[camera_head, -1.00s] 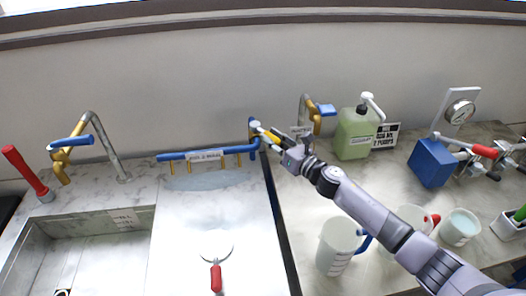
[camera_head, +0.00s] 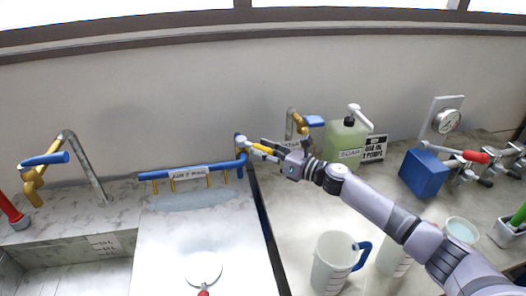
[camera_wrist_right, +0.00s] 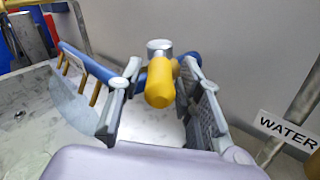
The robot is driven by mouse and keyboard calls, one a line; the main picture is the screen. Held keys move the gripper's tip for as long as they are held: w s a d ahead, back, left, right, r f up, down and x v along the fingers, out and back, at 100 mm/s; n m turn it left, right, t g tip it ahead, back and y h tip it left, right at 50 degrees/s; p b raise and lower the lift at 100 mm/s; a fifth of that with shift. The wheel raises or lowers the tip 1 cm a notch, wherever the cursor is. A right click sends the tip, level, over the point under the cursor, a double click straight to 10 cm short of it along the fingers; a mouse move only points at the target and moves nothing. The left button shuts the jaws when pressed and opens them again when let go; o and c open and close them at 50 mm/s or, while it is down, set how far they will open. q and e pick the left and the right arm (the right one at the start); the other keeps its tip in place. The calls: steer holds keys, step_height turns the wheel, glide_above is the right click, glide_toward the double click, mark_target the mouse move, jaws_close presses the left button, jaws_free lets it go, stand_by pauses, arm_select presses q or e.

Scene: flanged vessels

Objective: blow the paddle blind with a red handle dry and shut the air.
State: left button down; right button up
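The paddle blind (camera_head: 203,268) is a pale round plate lying on the drainboard; its red handle (camera_head: 204,293) is cut by the bottom edge of the head view. The blue air bar (camera_head: 160,175) with several yellow nozzles runs along the back of the drainboard. Its valve (camera_head: 240,142) stands at the right end, and its yellow part (camera_wrist_right: 161,82) shows in the wrist view. My right gripper (camera_head: 257,148) is at this valve. Its fingers are spread either side of the yellow part, with gaps visible. My left gripper is out of view.
A blue-handled tap (camera_head: 45,160) and sink are on the left; another tap (camera_head: 291,122) stands behind my right arm. A soap bottle (camera_head: 346,142), jugs (camera_head: 333,265) and a blue box (camera_head: 424,173) with a gauge (camera_head: 446,121) behind are on the right. The drainboard is mostly clear.

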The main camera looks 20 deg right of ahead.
steer(key=shift+o, duration=0.5)
steer(key=shift+s, duration=0.1)
steer(key=v, duration=1.2)
